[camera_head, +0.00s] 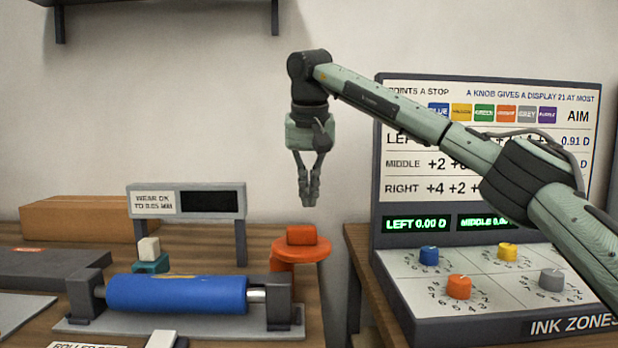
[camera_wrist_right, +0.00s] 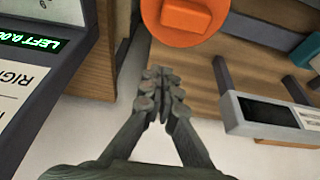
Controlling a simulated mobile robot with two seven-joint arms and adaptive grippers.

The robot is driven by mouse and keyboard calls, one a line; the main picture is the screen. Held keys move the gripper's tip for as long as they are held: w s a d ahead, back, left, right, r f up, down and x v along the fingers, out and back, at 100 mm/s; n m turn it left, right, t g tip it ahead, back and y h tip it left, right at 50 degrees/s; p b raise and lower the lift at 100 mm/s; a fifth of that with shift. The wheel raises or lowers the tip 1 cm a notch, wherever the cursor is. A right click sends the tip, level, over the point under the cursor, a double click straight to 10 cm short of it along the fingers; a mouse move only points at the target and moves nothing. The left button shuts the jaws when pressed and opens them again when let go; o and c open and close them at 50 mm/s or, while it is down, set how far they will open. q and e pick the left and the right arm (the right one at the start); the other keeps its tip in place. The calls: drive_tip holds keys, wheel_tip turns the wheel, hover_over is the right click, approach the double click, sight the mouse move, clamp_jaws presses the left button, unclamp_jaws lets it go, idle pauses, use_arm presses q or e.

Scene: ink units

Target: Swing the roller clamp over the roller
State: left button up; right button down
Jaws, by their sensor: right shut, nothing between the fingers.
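A blue roller (camera_head: 178,294) with a metal shaft lies across dark end blocks on a grey base plate (camera_head: 190,325) on the left bench. Behind its right end stands an orange part (camera_head: 302,250) with a round flat top, a raised block and a leg below; I cannot tell whether it is the roller clamp. It also shows at the top of the right wrist view (camera_wrist_right: 185,28). My right gripper (camera_head: 309,200) hangs fingers down above the orange part, apart from it, shut and empty. Its closed fingertips show in the right wrist view (camera_wrist_right: 161,96). My left gripper is out of view.
A wear gauge sign (camera_head: 186,200) on two posts stands behind the roller. A cardboard box (camera_head: 75,218) and a dark grey block (camera_head: 50,268) are at left. The ink-zone console (camera_head: 490,180) with knobs is at right, across a gap between benches.

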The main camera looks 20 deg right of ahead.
sight(302, 239)
drive_tip(key=f, duration=0.1)
drive_tip(key=s+f, duration=0.2)
drive_tip(key=shift+s+a+b, duration=0.15)
drive_tip(key=shift+a+b, duration=0.15)
drive_tip(key=shift+b, duration=0.05)
drive_tip(key=shift+s, duration=0.2)
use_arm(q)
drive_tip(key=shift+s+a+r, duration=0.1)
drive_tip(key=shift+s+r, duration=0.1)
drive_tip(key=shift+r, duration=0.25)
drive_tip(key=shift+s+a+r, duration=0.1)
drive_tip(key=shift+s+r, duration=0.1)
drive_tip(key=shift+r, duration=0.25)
use_arm(e)
drive_tip(key=shift+s+a, duration=0.1)
